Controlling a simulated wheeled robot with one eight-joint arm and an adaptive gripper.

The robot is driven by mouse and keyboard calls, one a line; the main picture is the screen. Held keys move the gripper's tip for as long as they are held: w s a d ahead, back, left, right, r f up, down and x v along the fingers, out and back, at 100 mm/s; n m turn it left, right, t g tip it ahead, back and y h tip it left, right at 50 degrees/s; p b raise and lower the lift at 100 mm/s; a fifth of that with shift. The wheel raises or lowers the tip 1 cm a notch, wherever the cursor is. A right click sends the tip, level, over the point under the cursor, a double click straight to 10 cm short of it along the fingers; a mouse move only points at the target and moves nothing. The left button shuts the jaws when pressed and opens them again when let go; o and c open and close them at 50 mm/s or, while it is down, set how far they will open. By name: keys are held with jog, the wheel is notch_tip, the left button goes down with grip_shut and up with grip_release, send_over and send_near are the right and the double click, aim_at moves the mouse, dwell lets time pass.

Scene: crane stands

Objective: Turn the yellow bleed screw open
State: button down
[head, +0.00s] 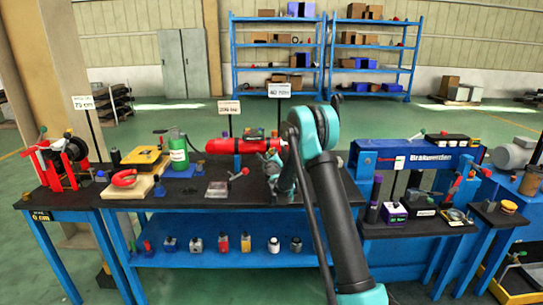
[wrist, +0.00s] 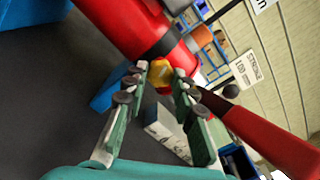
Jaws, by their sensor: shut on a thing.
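The yellow bleed screw (wrist: 160,73) sits at the end of a red cylinder (wrist: 128,24), beside its dark band, in the wrist view. My gripper (wrist: 160,78) has its two green fingers on either side of the screw, shut on it at the tips.
A red lever handle (wrist: 268,136) reaches close past the right finger in the wrist view. A green bottle (head: 178,149) and a small clamp block (head: 217,189) stand left of my gripper. A blue press frame (head: 415,156) stands to the right.

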jog(key=n, duration=0.4)
jog(key=shift+n, duration=0.3)
jog(key=n, duration=0.3)
jog(key=shift+n, duration=0.4)
jog(key=n, duration=0.4)
jog(key=shift+n, duration=2.2)
jog(key=c, duration=1.2)
grip_release()
